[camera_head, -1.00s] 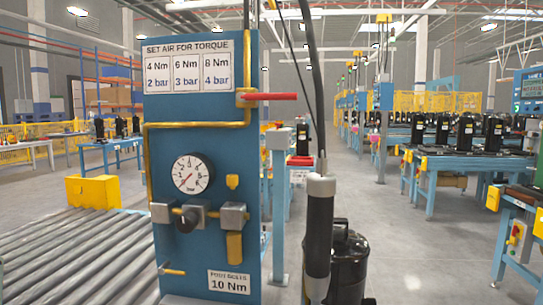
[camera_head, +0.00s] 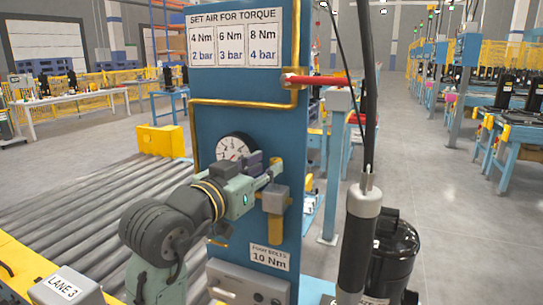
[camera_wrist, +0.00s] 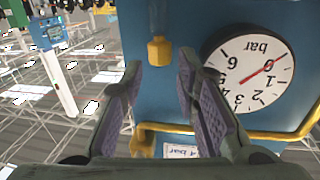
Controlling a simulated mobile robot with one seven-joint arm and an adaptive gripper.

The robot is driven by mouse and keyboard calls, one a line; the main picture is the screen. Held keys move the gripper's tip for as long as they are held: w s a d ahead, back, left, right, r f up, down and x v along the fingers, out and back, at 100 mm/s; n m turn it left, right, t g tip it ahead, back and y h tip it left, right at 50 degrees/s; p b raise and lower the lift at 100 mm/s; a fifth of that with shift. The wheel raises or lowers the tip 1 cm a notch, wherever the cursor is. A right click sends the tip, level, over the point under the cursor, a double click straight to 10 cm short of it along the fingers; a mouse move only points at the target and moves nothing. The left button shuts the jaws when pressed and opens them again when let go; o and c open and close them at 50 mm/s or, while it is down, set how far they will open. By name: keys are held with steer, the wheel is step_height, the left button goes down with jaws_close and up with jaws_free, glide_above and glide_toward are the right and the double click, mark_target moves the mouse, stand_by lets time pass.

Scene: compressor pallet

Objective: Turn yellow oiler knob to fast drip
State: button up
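The small yellow oiler knob (camera_wrist: 159,51) shows at the top of the wrist view, on the blue panel (camera_wrist: 185,25), with a dim clear part joined to it. My gripper (camera_wrist: 160,72) is open and its two purple-padded fingertips lie to either side of the knob in the picture. Whether they touch it or how deep they reach I cannot tell. In the head view my gripper (camera_head: 262,169) is in front of the panel, right of the gauge, and hides the knob. An amber bowl (camera_head: 275,230) hangs under a grey block (camera_head: 275,199) below it.
The pressure gauge (camera_wrist: 250,65) is close beside my fingers; it also shows in the head view (camera_head: 235,147). A yellow pipe (camera_wrist: 270,134) crosses the panel. A red-handled valve (camera_head: 318,81) sticks out above right. A roller conveyor (camera_head: 90,207) runs to the left.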

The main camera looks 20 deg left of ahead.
steer(key=shift+w+d, duration=0.15)
steer(key=shift+w, duration=0.6)
steer(key=shift+w+d, duration=0.1)
steer(key=shift+w, duration=0.6)
steer(key=shift+c, duration=0.3)
jaws_close()
